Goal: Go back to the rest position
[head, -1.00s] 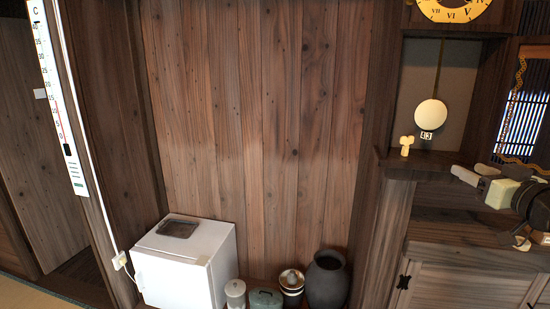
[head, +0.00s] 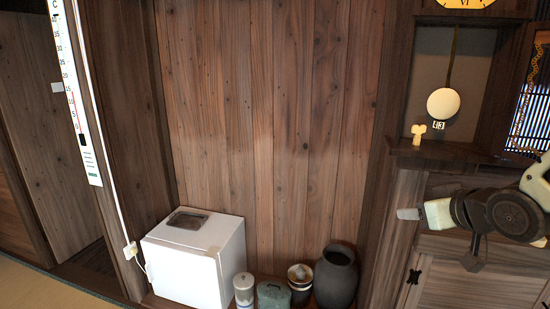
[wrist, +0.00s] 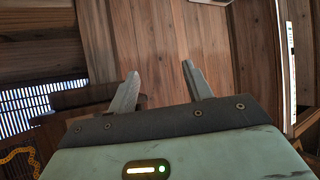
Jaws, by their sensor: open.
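My gripper (head: 408,213) shows at the right of the head view, in front of the wooden cabinet and apart from it. It points left, with the arm folded behind it at the right edge. In the wrist view my gripper (wrist: 160,68) has its two pale fingers spread apart, with nothing between them but the plank wall behind.
A small white fridge (head: 182,270) stands low on the left, beside a lidded jar (head: 244,290), a green pot (head: 273,296) and a dark vase (head: 336,280). A wooden cabinet (head: 460,275) and a clock pendulum (head: 446,103) are at right. A small yellowish figure (head: 418,133) stands on the ledge.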

